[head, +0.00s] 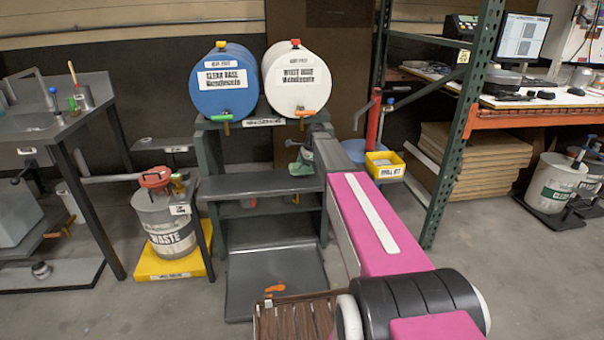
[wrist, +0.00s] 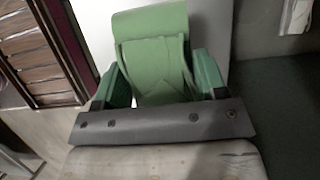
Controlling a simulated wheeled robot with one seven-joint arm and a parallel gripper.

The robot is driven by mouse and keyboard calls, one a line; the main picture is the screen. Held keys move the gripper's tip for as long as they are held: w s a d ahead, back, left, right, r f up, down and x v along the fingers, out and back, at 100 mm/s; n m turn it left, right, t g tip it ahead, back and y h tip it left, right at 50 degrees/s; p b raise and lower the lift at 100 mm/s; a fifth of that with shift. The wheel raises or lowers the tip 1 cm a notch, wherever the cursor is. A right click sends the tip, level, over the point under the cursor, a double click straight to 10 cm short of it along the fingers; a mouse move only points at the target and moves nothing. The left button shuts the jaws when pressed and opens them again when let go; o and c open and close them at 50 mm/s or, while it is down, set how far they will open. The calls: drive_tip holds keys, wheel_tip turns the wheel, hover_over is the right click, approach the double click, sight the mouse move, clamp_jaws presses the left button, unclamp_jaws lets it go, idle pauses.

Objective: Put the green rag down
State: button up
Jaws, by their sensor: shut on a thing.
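The green rag (wrist: 155,60) fills the space between the two fingers of my gripper (wrist: 157,82) in the wrist view. It is folded and its upper flap stands above the fingers. My gripper is shut on it. In the head view my gripper (head: 306,148) is at the end of my outstretched arm, by the right side of the dark rack (head: 258,188), above the level of its middle shelf. A small part of the green rag (head: 300,163) shows there. My arm hides much of the rack's right side. I cannot tell whether the rag touches the shelf.
A blue drum (head: 224,80) and a white drum (head: 297,80) lie on top of the rack. An orange item (head: 274,289) is on its bottom plate. A waste can (head: 166,222) stands at left. A yellow bin (head: 385,164) and a green post (head: 462,130) are at right.

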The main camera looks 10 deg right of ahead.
sight(302, 177)
drive_tip(key=shift+f, duration=1.5)
drive_tip(key=shift+f, duration=0.3)
drive_tip(key=shift+s+f, duration=0.15)
drive_tip(key=shift+f, duration=0.25)
drive_tip(key=o, duration=0.9)
drive_tip(key=shift+c, duration=0.2)
drive_tip(key=shift+r, duration=0.65)
drive_tip(key=v, duration=0.7)
drive_tip(key=shift+d+r, duration=0.15)
drive_tip(key=shift+r, duration=0.15)
